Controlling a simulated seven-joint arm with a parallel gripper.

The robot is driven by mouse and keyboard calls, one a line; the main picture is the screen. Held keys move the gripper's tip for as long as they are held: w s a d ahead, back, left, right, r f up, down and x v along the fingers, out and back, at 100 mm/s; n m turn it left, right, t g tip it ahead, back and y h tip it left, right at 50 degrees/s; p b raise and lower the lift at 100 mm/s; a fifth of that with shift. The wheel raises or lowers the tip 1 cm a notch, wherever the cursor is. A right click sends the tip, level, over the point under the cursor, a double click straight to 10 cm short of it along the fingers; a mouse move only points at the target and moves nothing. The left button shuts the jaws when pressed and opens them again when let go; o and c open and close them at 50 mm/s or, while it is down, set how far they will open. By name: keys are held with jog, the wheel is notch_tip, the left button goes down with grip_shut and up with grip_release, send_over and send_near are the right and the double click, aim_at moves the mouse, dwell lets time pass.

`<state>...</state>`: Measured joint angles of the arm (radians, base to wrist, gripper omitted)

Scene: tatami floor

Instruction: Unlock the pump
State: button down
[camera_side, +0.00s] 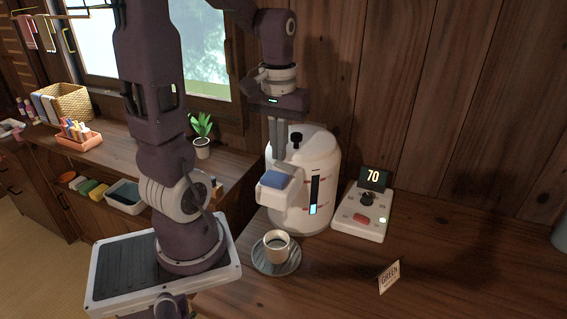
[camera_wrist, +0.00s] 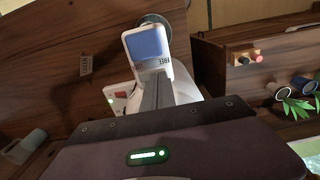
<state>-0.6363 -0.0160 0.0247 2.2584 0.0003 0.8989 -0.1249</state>
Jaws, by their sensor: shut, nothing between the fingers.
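The white pump pot (camera_side: 318,165) stands on the wooden counter. It has a black knob on top, a level window on its front and a blue push pad (camera_side: 275,179) on its spout head. In the wrist view the blue pad (camera_wrist: 146,43) shows with small red and dark lettering beside it, too small to read surely. My gripper (camera_side: 281,163) is shut and empty, pointing down just behind the pad over the spout head. In the wrist view its fingertips (camera_wrist: 156,78) are close to the lettering; whether they touch is unclear. The lock part is not clearly visible.
A control box (camera_side: 373,222) with a display reading 70 stands right of the pot. A GREEN card (camera_side: 389,276) stands at front right. A potted plant (camera_side: 202,145) is at left.

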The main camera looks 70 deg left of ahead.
jog(key=shift+f, duration=0.6)
jog(key=shift+r, duration=3.55)
jog(key=s+d+m+t, duration=0.2)
jog(key=s+d+m, duration=0.1)
jog(key=d, duration=0.4)
jog(key=s+d+r+m+t, duration=0.1)
jog(key=s+d+m+t, duration=0.2)
jog(key=d+m, duration=0.3)
jog(key=shift+s+d+t, duration=0.15)
jog(key=shift+d+t, duration=0.15)
jog(key=shift+d, duration=0.75)
